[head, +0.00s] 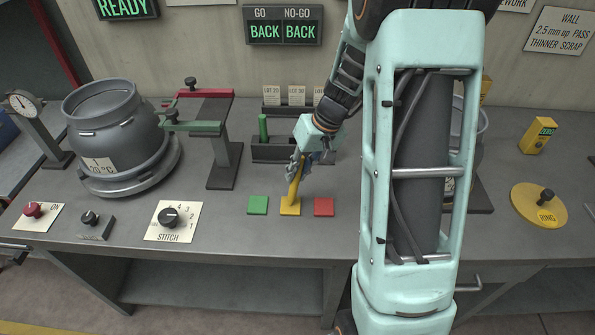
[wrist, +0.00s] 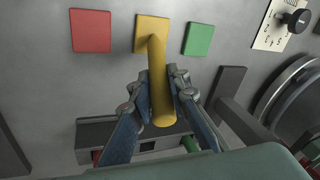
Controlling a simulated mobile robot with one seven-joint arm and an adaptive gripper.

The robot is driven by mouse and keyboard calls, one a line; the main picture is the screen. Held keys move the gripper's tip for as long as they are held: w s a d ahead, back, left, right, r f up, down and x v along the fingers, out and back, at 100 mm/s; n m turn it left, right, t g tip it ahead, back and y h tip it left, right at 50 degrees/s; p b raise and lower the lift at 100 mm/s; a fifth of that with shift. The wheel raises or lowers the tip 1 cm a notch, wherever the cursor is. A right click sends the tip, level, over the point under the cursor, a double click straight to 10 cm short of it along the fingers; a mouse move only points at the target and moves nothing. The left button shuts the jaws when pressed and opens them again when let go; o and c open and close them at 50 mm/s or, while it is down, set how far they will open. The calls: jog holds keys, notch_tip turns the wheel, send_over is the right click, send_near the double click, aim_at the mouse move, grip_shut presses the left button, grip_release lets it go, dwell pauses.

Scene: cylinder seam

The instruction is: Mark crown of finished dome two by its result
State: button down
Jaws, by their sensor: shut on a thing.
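My gripper (head: 303,160) is shut on a yellow marker stick (head: 295,188), which also shows between my fingers in the wrist view (wrist: 160,85). The stick's lower end is at the yellow pad (head: 290,208); I cannot tell if it touches. A green pad (head: 258,205) lies left of it and a red pad (head: 324,207) right. A grey domed vessel (head: 108,118) with a label reading 1 and 20 °C stands at the left. Another grey vessel (head: 483,125) is mostly hidden behind my arm; its number is not readable.
A rack (head: 272,151) holds a green stick (head: 263,128) behind the pads. A gauge stand (head: 222,160) with red and green arms stands beside the left vessel. The board (head: 283,27) reads GO BACK, NO-GO BACK. A yellow ring disc (head: 530,207) lies at right.

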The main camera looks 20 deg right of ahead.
jog(key=shift+s, duration=0.1)
jog(key=shift+r+p, duration=2.05)
jog(key=shift+r, duration=1.4)
jog(key=shift+a, duration=0.1)
